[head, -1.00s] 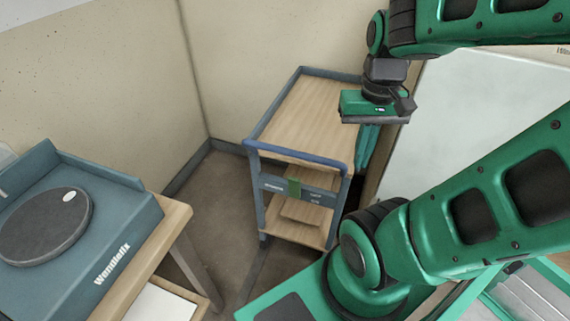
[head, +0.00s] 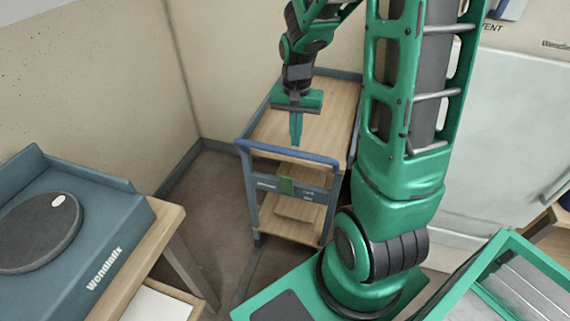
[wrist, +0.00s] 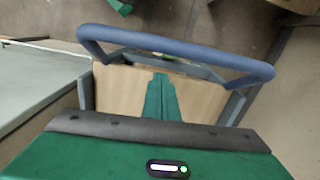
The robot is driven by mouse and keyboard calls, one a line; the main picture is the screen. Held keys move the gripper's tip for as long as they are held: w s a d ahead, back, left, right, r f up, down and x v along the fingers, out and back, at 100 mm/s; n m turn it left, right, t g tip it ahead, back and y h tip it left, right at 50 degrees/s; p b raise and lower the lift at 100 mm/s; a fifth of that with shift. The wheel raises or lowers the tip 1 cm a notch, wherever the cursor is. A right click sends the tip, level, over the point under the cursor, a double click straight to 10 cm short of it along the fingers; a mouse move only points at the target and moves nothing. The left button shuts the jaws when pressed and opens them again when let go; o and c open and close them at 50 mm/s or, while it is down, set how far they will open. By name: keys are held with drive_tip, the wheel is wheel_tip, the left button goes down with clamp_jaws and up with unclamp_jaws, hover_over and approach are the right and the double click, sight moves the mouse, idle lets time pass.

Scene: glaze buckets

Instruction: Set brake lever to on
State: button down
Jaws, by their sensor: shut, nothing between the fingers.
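A trolley (head: 312,112) with a light wood top, grey-blue frame and blue push handle (head: 288,151) stands near the corner. On its front panel (head: 318,187), below the handle, is a small green piece (head: 286,185) that looks like the brake lever. Small white labels lie on either side, too small to read, so its setting cannot be told. My gripper (head: 296,142) points down over the trolley top, just behind the handle, apart from the lever. Its green fingers are together and empty. In the wrist view the fingers (wrist: 161,80) show before the handle (wrist: 175,52); the lever is not seen.
A wooden table with a blue-grey machine (head: 75,225) and dark round plate stands at left. A pale cabinet (head: 510,140) is at right, behind my arm. A lower shelf (head: 292,222) sits under the panel. Floor between table and trolley is clear.

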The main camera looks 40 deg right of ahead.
sight(282, 176)
drive_tip(key=shift+m, duration=0.3)
drive_tip(key=f, duration=0.4)
drive_tip(key=w+a+f, duration=0.1)
drive_tip(key=f, duration=0.3)
drive_tip(key=w+f, duration=0.1)
drive_tip(key=f, duration=0.4)
drive_tip(key=shift+w+a, duration=0.25)
drive_tip(key=shift+s+f, duration=0.1)
drive_tip(key=shift+s+a+f, duration=0.15)
drive_tip(key=shift+a, duration=0.05)
drive_tip(key=shift+s+a, duration=0.25)
drive_tip(key=shift+a, duration=0.4)
drive_tip(key=shift+w+a, duration=0.15)
drive_tip(key=shift+a, duration=0.05)
drive_tip(key=shift+d+r, duration=0.2)
drive_tip(key=shift+d, duration=0.1)
drive_tip(key=r, duration=0.3)
drive_tip(key=a+r, duration=0.1)
drive_tip(key=r, duration=0.5)
drive_tip(key=shift+s+a+r, duration=0.15)
drive_tip(key=shift+s+r, duration=0.1)
drive_tip(key=shift+s, duration=0.15)
